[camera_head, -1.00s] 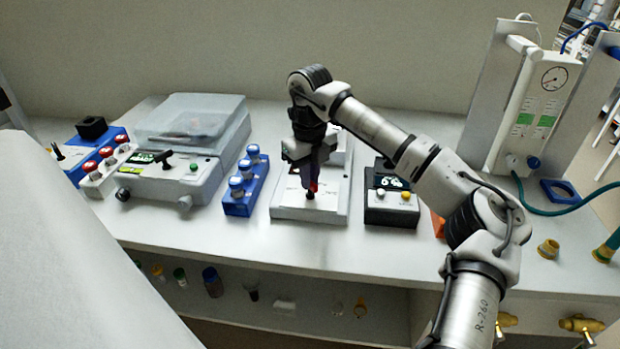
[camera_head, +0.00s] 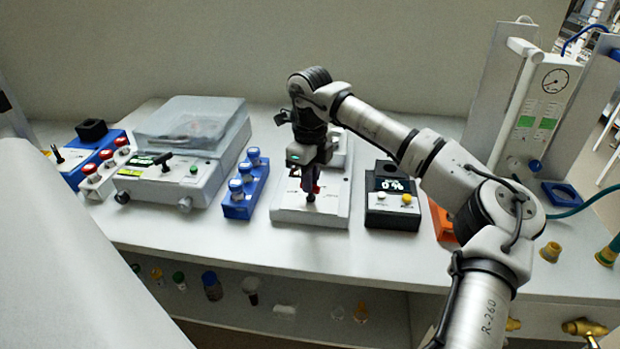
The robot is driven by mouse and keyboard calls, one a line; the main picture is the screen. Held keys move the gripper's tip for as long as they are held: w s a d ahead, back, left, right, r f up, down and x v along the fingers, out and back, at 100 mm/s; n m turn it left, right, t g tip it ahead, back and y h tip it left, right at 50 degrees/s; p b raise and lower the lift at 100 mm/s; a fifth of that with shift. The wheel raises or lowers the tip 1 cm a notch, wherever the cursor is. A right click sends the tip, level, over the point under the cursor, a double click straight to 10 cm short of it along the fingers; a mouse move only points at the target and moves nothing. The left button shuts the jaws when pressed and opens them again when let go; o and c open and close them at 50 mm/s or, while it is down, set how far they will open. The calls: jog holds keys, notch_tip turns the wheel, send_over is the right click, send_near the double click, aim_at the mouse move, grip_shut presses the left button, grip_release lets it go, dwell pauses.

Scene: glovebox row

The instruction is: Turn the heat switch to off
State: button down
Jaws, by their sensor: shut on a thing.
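My gripper (camera_head: 310,187) points down over the front of a flat white device (camera_head: 333,212) in the middle of the bench. Its fingers are shut on the small heat switch (camera_head: 310,198), which is dark where it shows below the fingertips. A bit of red shows beside the fingers. The fingers hide most of the switch and its markings, so I cannot read which way it points.
A blue rack of capped vials (camera_head: 238,205) and a grey lidded machine (camera_head: 165,188) stand on the left. An orange item (camera_head: 442,222) is partly behind my arm. The bench front is clear.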

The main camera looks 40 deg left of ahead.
jog(key=shift+r, duration=0.1)
jog(key=c, duration=1.5)
grip_release()
notch_tip(320, 180, up, 14)
jog(key=shift+f+b, duration=0.1)
jog(key=shift+b, duration=0.75)
